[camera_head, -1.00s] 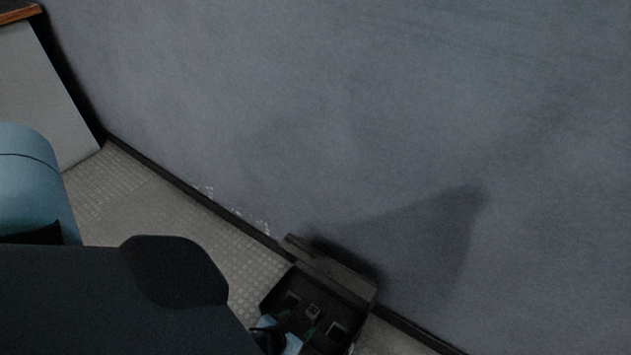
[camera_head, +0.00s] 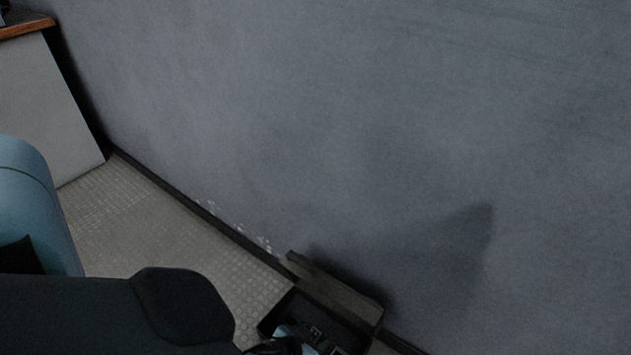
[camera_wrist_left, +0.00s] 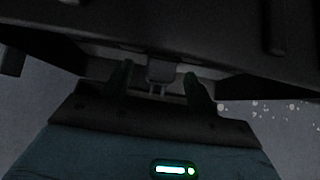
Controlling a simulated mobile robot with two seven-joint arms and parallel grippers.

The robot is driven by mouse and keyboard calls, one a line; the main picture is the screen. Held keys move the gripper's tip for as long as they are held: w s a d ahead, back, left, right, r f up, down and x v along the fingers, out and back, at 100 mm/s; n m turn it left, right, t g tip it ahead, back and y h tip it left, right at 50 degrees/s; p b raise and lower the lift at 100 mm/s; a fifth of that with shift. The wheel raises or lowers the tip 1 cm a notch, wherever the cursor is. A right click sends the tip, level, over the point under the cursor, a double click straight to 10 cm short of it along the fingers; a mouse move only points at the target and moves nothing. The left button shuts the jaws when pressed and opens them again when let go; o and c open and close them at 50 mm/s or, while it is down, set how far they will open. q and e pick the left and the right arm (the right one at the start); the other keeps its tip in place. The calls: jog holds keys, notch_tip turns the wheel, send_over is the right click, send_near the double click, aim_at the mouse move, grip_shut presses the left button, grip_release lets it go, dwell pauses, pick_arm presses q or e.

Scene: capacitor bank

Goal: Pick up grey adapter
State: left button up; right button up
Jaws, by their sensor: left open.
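A small grey adapter (camera_wrist_left: 160,73) with two thin prongs shows in the left wrist view, in front of a dark case. My left gripper (camera_wrist_left: 157,80) is open, with one dark finger on each side of the adapter. I cannot tell whether the fingers touch it. In the head view the open black case (camera_head: 268,323) lies on the floor by the wall, cut off by the bottom edge. My left gripper reaches over its near side there, mostly hidden by my dark arm. A small grey piece, likely the adapter, is barely visible inside. My right gripper is not in view.
The case's raised lid (camera_head: 338,292) stands against the wall (camera_head: 350,130). A light cabinet (camera_head: 50,110) with a wooden top stands at the upper left. Bare textured floor (camera_head: 170,230) lies between the cabinet and the case.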

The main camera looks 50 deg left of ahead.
pick_arm(q)
jog(key=shift+b+x, duration=0.35)
jog(key=shift+x, duration=0.55)
jog(key=c, duration=1.1)
notch_tip(320, 180, up, 9)
jog(key=p, duration=0.6)
jog(key=shift+r, duration=0.2)
jog(key=shift+r+p, duration=0.3)
jog(key=shift+p, duration=0.05)
